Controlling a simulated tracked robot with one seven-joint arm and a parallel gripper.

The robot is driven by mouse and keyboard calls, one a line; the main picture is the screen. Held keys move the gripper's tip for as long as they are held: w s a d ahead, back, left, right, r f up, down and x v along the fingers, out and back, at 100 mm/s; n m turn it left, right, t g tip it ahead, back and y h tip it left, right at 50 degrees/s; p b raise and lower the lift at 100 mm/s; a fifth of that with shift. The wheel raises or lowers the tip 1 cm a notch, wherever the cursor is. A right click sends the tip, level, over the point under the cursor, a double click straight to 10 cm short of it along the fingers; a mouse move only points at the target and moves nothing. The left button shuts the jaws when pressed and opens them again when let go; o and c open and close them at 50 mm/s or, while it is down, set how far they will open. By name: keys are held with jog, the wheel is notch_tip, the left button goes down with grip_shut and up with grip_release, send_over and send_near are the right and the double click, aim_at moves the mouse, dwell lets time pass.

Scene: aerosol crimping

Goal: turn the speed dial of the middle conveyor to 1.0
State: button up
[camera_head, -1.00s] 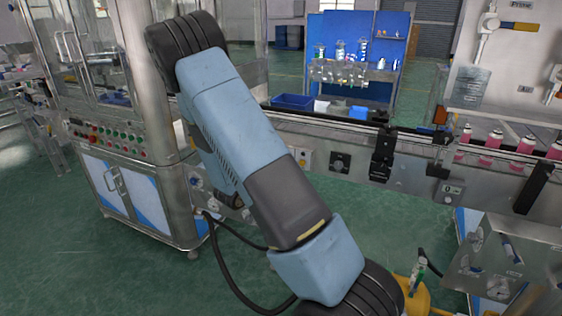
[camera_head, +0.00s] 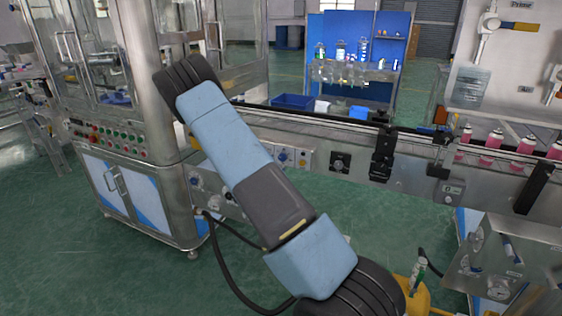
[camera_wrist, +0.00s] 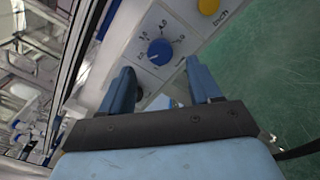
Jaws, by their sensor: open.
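The blue speed dial (camera_wrist: 160,52) sits on a pale panel with printed scale marks around it in the wrist view. The marks are small and the exact setting cannot be read. The dial also shows as a small blue knob (camera_head: 282,155) on the conveyor front in the head view. My gripper (camera_wrist: 158,68) is open and empty, with its two blue fingers apart. The dial appears in the gap beyond the fingertips, and I see no contact. In the head view my gripper is not clearly visible.
A yellow button (camera_wrist: 208,6) lies beside the dial. The conveyor (camera_head: 320,138) runs across the view, with a black knob (camera_head: 340,163) and a sensor bracket (camera_head: 382,155) farther right. A machine cabinet (camera_head: 125,195) stands at left.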

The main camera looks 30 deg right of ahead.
aim_at(282, 158)
jog(key=shift+x, duration=2.55)
jog(key=c, duration=1)
